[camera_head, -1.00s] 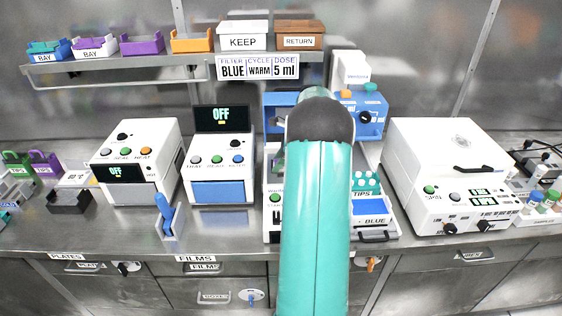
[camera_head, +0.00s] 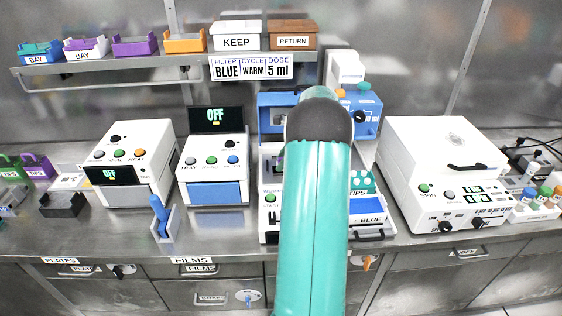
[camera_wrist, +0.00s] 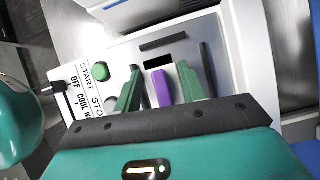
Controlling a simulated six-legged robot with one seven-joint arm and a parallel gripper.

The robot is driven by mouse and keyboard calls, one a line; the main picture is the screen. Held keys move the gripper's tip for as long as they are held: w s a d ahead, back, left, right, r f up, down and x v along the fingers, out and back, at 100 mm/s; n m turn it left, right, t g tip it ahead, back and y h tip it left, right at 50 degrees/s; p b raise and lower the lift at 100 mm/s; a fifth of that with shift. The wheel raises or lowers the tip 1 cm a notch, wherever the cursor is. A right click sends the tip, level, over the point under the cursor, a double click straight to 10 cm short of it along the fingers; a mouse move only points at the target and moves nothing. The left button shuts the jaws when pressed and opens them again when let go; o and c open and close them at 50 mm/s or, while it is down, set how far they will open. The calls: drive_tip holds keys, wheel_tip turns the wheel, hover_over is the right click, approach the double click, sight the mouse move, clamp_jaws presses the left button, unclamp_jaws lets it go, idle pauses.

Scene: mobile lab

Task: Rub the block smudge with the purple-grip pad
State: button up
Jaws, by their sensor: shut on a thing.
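In the wrist view, my gripper (camera_wrist: 160,70) is shut on the purple grip (camera_wrist: 161,90) of the pad, which stands between its two green fingers. The fingers point down at the pale top of a white machine (camera_wrist: 115,58). Just beyond the grip is a small black patch (camera_wrist: 158,62); I cannot tell whether it is the pad or part of the machine. No smudge can be made out clearly, and the pad's underside is hidden. In the head view, my teal arm hides the gripper and much of this machine (camera_head: 270,222).
The machine has a green START button (camera_wrist: 101,71) and dark bars on its top. To the right are a blue TIPS and BLUE station (camera_head: 368,206) and a white box-shaped machine (camera_head: 440,150). To the left stand two white machines reading OFF and a blue-handled tool (camera_head: 160,215). A shelf (camera_head: 150,65) runs behind.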

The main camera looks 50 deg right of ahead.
drive_tip(key=shift+r, duration=2.75)
drive_tip(key=shift+r, duration=1.5)
